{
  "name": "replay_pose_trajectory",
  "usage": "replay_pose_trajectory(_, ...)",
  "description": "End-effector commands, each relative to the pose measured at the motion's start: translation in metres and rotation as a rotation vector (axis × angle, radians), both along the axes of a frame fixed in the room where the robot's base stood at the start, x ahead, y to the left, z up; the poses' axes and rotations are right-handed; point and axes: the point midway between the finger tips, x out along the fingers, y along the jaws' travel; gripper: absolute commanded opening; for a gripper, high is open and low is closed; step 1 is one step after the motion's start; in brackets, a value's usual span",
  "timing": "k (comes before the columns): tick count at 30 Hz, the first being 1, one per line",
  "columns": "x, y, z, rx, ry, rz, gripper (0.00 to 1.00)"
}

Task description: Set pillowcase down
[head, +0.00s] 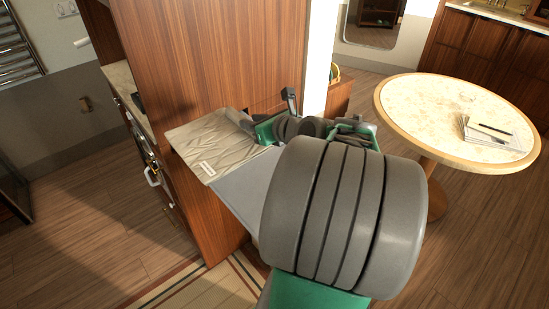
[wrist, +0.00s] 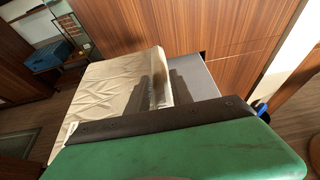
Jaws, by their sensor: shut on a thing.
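The pillowcase (head: 207,142) is a flat, beige, creased piece with a small white label near its front edge. It lies level over a grey flat surface (head: 243,188) beside the tall wooden cabinet. I cannot tell whether it rests fully on that surface. My gripper (head: 246,118) is shut on the pillowcase at its right edge. The fingertips are partly hidden, and my arm covers part of the grey surface in the head view.
The tall wooden cabinet (head: 190,55) rises right behind the pillowcase. A counter with drawers (head: 140,130) stands at left. A round table (head: 425,105) with papers and a pen (head: 488,130) stands at right. Floor at left is clear.

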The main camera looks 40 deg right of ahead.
Motion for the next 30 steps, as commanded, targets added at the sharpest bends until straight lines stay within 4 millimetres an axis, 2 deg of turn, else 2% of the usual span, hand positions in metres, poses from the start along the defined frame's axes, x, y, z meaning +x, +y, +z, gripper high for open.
replay_pose_trajectory(1,-0.009,-0.017,-0.007,0.007,0.002,-0.010,0.00)
replay_pose_trajectory(6,-0.031,-0.057,-0.032,0.007,0.002,-0.006,0.00)
replay_pose_trajectory(9,-0.039,-0.072,-0.056,0.007,0.001,-0.004,0.00)
replay_pose_trajectory(12,-0.045,-0.083,-0.070,0.003,-0.001,0.000,0.00)
replay_pose_trajectory(17,-0.050,-0.093,-0.085,0.002,0.000,0.000,0.00)
replay_pose_trajectory(22,-0.050,-0.092,-0.112,0.003,-0.001,0.002,0.00)
replay_pose_trajectory(30,-0.050,-0.092,-0.115,-0.001,-0.001,0.003,0.00)
